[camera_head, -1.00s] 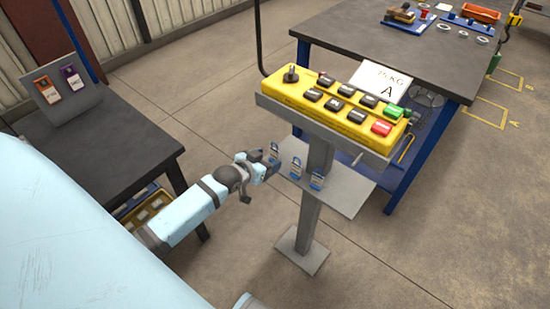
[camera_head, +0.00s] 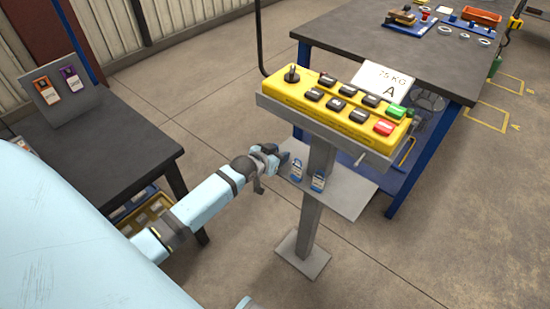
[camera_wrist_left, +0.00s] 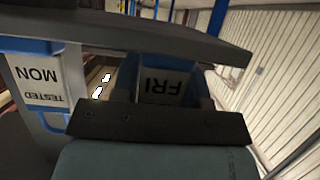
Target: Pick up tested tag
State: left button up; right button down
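Two blue-and-white tags, a middle tag (camera_head: 296,171) and a right tag (camera_head: 318,182), stand on the grey plate (camera_head: 345,197) below the yellow control box. My left gripper (camera_head: 272,153) is at the plate's left end and hides the tag there. In the left wrist view, a white tag marked FRI (camera_wrist_left: 162,85) in a blue frame shows between my left gripper's fingers (camera_wrist_left: 165,92), which stand apart; its lower part is hidden. Contact cannot be told. A tag marked TESTED MON (camera_wrist_left: 37,82) is beside it, outside the fingers. The text is upside down. My right gripper is not in view.
The yellow control box (camera_head: 325,107) sits on the stand above the plate. A dark table (camera_head: 120,150) with an orange and a purple tag is at left. A blue-legged workbench (camera_head: 400,55) is behind. Floor at lower right is clear.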

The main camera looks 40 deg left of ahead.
pick_arm(q)
jog(key=c, duration=0.4)
jog(key=shift+r, duration=0.6)
jog(key=shift+s+r+p, duration=0.2)
jog(key=shift+r+p, duration=0.15)
jog(key=shift+r, duration=0.25)
jog(key=shift+s+r+p, duration=0.2)
jog(key=shift+r+p, duration=0.1)
jog(key=shift+r, duration=0.25)
jog(key=s+a+p, duration=0.1)
jog(key=s+p, duration=0.1)
jog(key=s, duration=1.5)
jog(key=shift+a, duration=0.3)
